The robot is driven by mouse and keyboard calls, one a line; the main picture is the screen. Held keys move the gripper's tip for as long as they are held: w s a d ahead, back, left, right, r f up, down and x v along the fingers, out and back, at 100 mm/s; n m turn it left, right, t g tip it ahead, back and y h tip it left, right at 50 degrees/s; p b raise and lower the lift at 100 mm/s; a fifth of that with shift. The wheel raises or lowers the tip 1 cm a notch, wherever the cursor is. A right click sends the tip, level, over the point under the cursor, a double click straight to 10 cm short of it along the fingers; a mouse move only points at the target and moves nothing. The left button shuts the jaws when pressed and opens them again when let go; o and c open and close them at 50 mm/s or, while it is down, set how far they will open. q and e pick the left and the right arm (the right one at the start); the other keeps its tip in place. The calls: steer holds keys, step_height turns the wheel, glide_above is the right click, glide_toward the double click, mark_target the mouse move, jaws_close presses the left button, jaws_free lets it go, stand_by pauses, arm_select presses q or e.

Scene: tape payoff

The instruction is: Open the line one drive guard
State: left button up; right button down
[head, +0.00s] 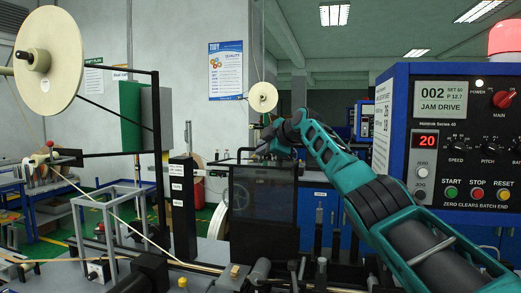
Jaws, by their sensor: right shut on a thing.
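The drive guard (258,200) looks like a dark, see-through box cover in the middle of the head view, standing over the machine. Its front panel hangs upright, and a wheel shows dimly behind it. My teal right arm reaches in from the lower right. My right gripper (263,149) is at the guard's top edge, small and partly hidden by its own wrist. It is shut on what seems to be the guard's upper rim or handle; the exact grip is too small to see. My left gripper is not in view.
A control panel (447,140) reading JAM DRIVE, with a red lamp (506,36), stands at the right. A large tape reel (48,60) hangs at upper left. A black labelled post (183,208) stands left of the guard. A pale tape runs low across the front.

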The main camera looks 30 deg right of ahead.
steer(key=shift+r, duration=0.15)
stand_by(0.3)
steer(key=c, duration=1.2)
jaws_free()
steer(key=shift+o, duration=0.2)
steer(key=shift+s+d+r+b, duration=0.1)
steer(key=shift+s+b, duration=0.7)
steer(key=shift+b, duration=0.15)
steer(key=b+v, duration=0.3)
steer(key=v, duration=0.7)
steer(key=shift+r, duration=0.2)
steer(key=shift+s+r, duration=0.25)
steer(key=shift+s, duration=0.3)
steer(key=shift+f, duration=0.1)
